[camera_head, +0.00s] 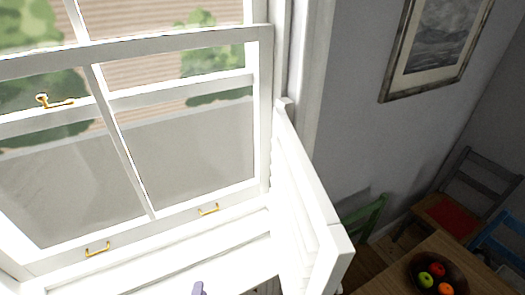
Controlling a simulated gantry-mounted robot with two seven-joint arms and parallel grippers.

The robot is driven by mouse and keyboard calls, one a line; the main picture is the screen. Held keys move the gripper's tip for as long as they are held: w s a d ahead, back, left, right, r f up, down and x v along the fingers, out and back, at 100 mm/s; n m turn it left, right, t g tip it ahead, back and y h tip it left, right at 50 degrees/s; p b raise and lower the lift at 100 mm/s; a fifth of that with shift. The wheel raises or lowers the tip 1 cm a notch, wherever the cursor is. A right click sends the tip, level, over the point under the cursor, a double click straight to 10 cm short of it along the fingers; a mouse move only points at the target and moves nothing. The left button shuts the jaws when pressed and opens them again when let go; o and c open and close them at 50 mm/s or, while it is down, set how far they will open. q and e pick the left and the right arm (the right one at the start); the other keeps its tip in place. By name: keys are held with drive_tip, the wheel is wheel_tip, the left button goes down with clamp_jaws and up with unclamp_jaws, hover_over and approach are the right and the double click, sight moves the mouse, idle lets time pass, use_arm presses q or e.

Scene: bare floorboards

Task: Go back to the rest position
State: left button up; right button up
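A small purple-grey piece at the bottom edge of the head view seems to be the tip of my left gripper (198,288). It shows in front of the white ledge below the window (150,215). The rest of that gripper is cut off, so its opening is hidden. I cannot tell whether it touches the ledge. My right gripper is not in view. The window has white sashes, two gold handles (208,209) on its lower rail and a gold latch (42,100) higher up.
A white panel (308,200) juts out at the window's right side. At lower right stand a wooden table (400,282) with a dark fruit bowl (417,268), and green (362,217), red-seated (452,216) and blue (500,235) chairs. A framed picture (435,45) hangs on the wall.

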use_arm(q)
drive_tip(key=s+a+r+n+g+p, duration=0.1)
drive_tip(key=s+r+n+g+p, duration=0.2)
drive_tip(key=s, duration=0.4)
drive_tip(key=s+a+r+n+g+h+p, duration=0.1)
drive_tip(key=s+r+n+g+p, duration=0.1)
drive_tip(key=s+r+n+g, duration=0.2)
drive_tip(key=s+a+r+n+g+p, duration=0.2)
drive_tip(key=s+r+n+g+p, duration=0.1)
drive_tip(key=s+n, duration=0.4)
drive_tip(key=s+g, duration=0.1)
drive_tip(key=s, duration=0.1)
drive_tip(key=shift+s+r+h+p, duration=0.3)
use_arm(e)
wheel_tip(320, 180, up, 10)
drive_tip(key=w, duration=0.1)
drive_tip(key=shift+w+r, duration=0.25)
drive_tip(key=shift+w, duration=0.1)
